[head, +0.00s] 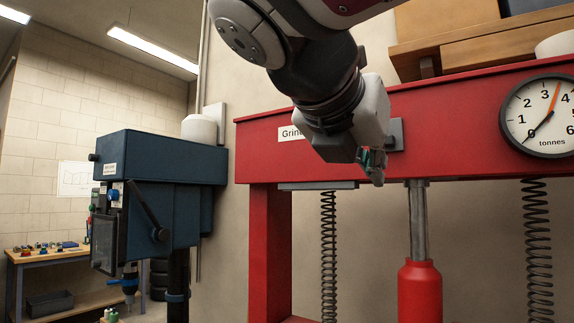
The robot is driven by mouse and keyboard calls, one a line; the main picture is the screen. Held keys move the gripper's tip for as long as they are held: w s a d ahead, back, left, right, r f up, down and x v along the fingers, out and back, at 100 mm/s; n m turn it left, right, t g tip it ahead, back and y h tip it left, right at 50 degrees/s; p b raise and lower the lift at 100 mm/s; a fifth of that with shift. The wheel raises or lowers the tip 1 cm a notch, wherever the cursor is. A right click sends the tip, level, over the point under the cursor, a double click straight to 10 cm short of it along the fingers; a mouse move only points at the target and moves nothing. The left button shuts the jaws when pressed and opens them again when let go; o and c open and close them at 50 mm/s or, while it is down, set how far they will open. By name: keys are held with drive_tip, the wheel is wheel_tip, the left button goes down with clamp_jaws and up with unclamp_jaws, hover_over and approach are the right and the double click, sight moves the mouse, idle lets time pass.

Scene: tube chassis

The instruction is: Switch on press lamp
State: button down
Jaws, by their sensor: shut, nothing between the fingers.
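A red press (255,150) fills the right of the head view, with a wide crossbeam on a red upright. My gripper (376,172) is shut and empty in front of the crossbeam, near its lower edge, with its fingers pointing down and right. A small grey plate or box (397,134) shows on the crossbeam just right of my gripper, partly hidden behind it. I cannot tell whether it carries the lamp switch, or whether my fingers touch it. No lit lamp on the press is visible.
A round gauge marked tonnes (540,115) is on the crossbeam at right. My wrist partly covers a white label (291,133). A red jack (420,290) and coil springs (329,255) are below. A blue drill press (155,185) and a workbench (45,255) stand at left.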

drive_tip(key=shift+w+a+r+n, duration=0.15)
drive_tip(key=shift+w+r+n, duration=0.05)
drive_tip(key=shift+r+n, duration=0.2)
drive_tip(key=shift+w+a+r+n, duration=0.15)
drive_tip(key=shift+r+n, duration=0.15)
drive_tip(key=shift+r, duration=0.15)
drive_tip(key=shift+f, duration=0.1)
approach(388, 168)
drive_tip(key=x, duration=0.2)
drive_tip(key=f+x, duration=0.1)
drive_tip(key=x, duration=0.2)
drive_tip(key=shift+s+f, duration=0.1)
drive_tip(key=shift+s, duration=0.1)
drive_tip(key=shift+r, duration=0.45)
drive_tip(key=shift+r+p, duration=1.55)
drive_tip(key=shift+p, duration=0.3)
